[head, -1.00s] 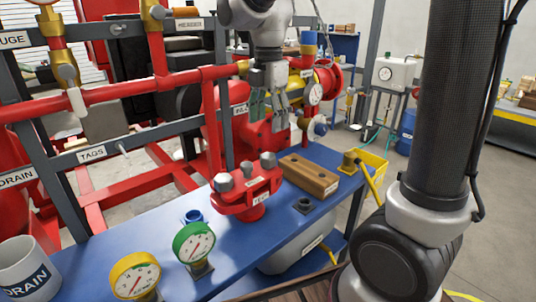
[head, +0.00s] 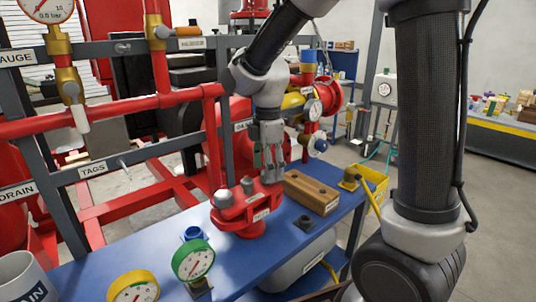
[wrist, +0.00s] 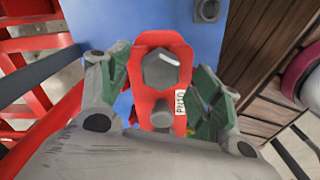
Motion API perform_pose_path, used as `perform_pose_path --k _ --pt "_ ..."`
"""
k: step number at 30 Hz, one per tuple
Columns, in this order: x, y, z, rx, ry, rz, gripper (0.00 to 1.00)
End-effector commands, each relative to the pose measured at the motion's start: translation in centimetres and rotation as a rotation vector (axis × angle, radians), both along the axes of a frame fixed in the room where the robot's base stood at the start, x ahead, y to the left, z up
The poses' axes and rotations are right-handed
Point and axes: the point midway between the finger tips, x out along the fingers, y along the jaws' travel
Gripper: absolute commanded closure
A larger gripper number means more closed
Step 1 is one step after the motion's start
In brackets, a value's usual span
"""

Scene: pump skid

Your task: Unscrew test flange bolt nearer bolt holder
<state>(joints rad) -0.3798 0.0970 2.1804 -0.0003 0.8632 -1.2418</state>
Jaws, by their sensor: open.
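The red test flange (head: 243,217) stands on the blue bench with grey bolt heads on top. One bolt (head: 222,199) shows at its left; a smaller grey head (head: 248,187) is near its middle. My gripper (head: 268,177) is open and points down over the flange's right end, on the side of the wooden bolt holder (head: 312,191), hiding the bolt there. In the wrist view a large grey hex bolt head (wrist: 160,70) lies between my open green-padded fingers (wrist: 158,80), with gaps on both sides. A smaller grey head (wrist: 162,112) sits below it on the red flange (wrist: 145,55).
A dark square nut-like part (head: 303,222) lies on the blue bench (head: 240,265) before the bolt holder. Green (head: 193,260) and yellow (head: 133,285) gauges stand at the front. Red pipes (head: 100,115) and a grey frame rise behind.

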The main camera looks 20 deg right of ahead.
Motion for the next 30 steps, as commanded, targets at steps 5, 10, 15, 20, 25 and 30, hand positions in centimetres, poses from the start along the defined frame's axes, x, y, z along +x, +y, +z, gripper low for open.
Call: perform_pose_path --k 5,10,15,20,25,30 --pt "0.0 0.0 -2.0 0.000 0.001 0.001 0.36" --pt "0.0 0.0 -2.5 0.000 0.000 0.001 0.36" --pt "0.0 0.0 -2.5 0.000 -0.001 0.002 0.36" --pt "0.0 0.0 -2.5 0.000 -0.001 0.002 0.63" --pt "0.0 0.0 -2.5 0.000 -0.001 0.002 0.87" --pt "0.0 0.0 -2.5 0.000 -0.001 0.002 0.86"
